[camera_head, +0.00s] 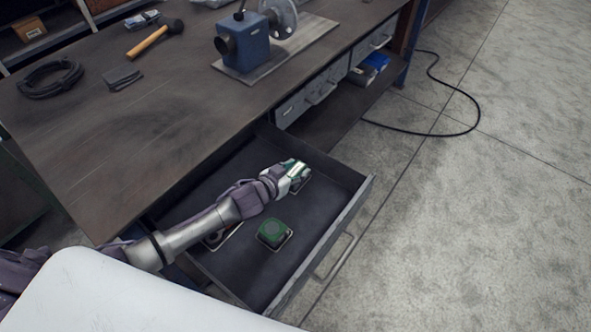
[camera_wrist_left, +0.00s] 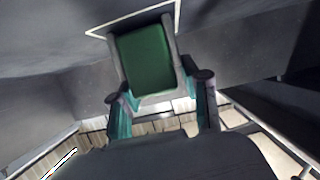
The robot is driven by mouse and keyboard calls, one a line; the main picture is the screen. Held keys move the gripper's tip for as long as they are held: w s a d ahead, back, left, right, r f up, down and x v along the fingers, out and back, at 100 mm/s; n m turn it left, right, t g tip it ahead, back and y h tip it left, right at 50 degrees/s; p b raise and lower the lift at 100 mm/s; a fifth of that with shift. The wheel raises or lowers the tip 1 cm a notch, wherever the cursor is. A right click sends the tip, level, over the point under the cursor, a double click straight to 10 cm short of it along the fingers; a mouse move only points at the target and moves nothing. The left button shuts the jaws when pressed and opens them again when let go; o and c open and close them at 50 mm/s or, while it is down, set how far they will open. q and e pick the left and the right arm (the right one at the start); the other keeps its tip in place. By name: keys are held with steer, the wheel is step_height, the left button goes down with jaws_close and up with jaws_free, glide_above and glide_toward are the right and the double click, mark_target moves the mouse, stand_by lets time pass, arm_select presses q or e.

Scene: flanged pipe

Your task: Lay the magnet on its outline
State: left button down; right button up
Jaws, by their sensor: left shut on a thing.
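My left gripper (camera_head: 297,176) is inside the open drawer, toward its far right end. In the left wrist view the gripper (camera_wrist_left: 158,88) is shut on the magnet, a block with a green face and grey sides (camera_wrist_left: 146,58). A white outline (camera_wrist_left: 133,17) shows on the drawer floor just beyond the magnet; part of it is hidden behind the block. In the head view a bit of white line (camera_head: 306,184) shows beside the gripper. I cannot tell whether the magnet touches the floor. My right gripper is not in view.
A green-topped block (camera_head: 273,233) stands in the drawer on a pale outline. A dark item (camera_head: 222,237) lies partly behind my left arm. The drawer's front wall (camera_head: 330,235) and side walls are close around. A hammer (camera_head: 155,38) and blue vise-like device (camera_head: 243,42) are on the bench.

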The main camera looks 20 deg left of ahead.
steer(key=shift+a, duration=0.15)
arm_select(q)
steer(key=shift+f, duration=0.1)
steer(key=c, duration=0.6)
jaws_free()
steer(key=shift+o, duration=0.2)
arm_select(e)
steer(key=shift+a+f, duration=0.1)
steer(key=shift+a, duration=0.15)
arm_select(q)
steer(key=v, duration=1.2)
steer(key=shift+s, duration=0.1)
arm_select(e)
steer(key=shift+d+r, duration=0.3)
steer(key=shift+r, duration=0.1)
